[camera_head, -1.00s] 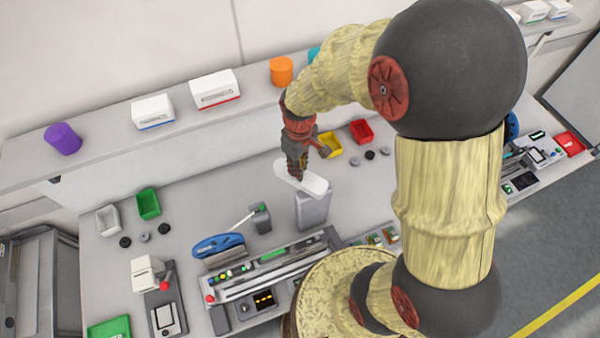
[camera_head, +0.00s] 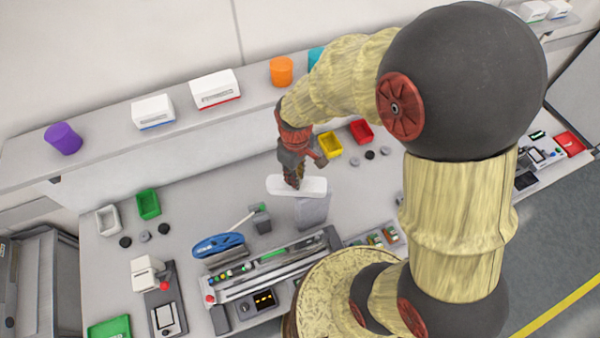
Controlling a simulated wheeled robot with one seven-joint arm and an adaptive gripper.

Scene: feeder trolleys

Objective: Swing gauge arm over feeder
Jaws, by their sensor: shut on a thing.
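A white, round-ended bar (camera_head: 312,187), which looks like the gauge arm, sits level on top of a grey post (camera_head: 313,212). My gripper (camera_head: 292,184) points down at the bar's left half and is shut on it; the fingertips are partly hidden against it. The bar lies nearly straight across the picture, its left end reaching out past the post. The feeder (camera_head: 265,270), a long grey unit with a blue reel (camera_head: 217,245) and coloured buttons, lies in front and to the left of the post. The bar's left end is behind the feeder, not above it, in this view.
A thin white lever with a green tip (camera_head: 262,207) stands on a small grey block left of the post. Yellow (camera_head: 329,145) and red bins stand behind my gripper. White boxes and coloured cylinders line the back shelf (camera_head: 100,155).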

